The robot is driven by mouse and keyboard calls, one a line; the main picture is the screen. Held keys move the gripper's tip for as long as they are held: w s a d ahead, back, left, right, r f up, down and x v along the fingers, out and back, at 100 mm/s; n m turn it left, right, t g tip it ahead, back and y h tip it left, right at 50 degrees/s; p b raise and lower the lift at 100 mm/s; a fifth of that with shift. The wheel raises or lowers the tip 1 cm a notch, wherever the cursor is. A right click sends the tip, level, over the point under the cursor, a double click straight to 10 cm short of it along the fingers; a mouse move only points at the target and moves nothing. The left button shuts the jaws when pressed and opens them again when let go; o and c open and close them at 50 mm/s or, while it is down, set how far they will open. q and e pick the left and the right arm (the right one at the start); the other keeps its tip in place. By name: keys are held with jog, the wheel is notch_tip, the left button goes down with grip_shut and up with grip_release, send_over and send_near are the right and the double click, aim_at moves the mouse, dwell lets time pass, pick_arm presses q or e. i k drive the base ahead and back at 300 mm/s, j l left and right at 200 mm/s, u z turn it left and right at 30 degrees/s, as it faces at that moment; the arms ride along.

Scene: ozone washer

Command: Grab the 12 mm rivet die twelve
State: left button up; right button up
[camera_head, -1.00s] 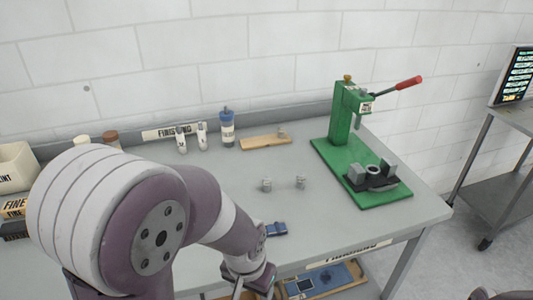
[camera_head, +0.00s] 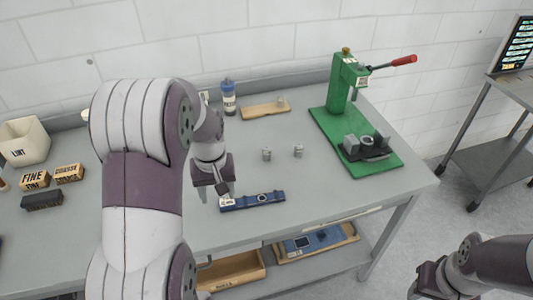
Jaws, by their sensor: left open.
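Two small grey metal pieces stand on the bench top, a left one (camera_head: 266,154) and a right one (camera_head: 298,151). They look like dies, but I cannot read a size on either. My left gripper (camera_head: 216,192) is open and empty above the bench, to the left of and nearer than both pieces, beside a blue tool strip (camera_head: 252,201). My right gripper (camera_head: 428,285) is low at the bottom right, away from the bench; its jaws are not clear.
A green press (camera_head: 340,110) with a red-tipped lever stands at the right of the bench (camera_head: 330,200). A wooden board (camera_head: 262,110) and a blue-capped bottle (camera_head: 229,100) are at the back. Marked blocks (camera_head: 68,173) and a bin (camera_head: 24,142) are on the left.

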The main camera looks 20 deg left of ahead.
aim_at(265, 149)
jog(key=i, duration=1)
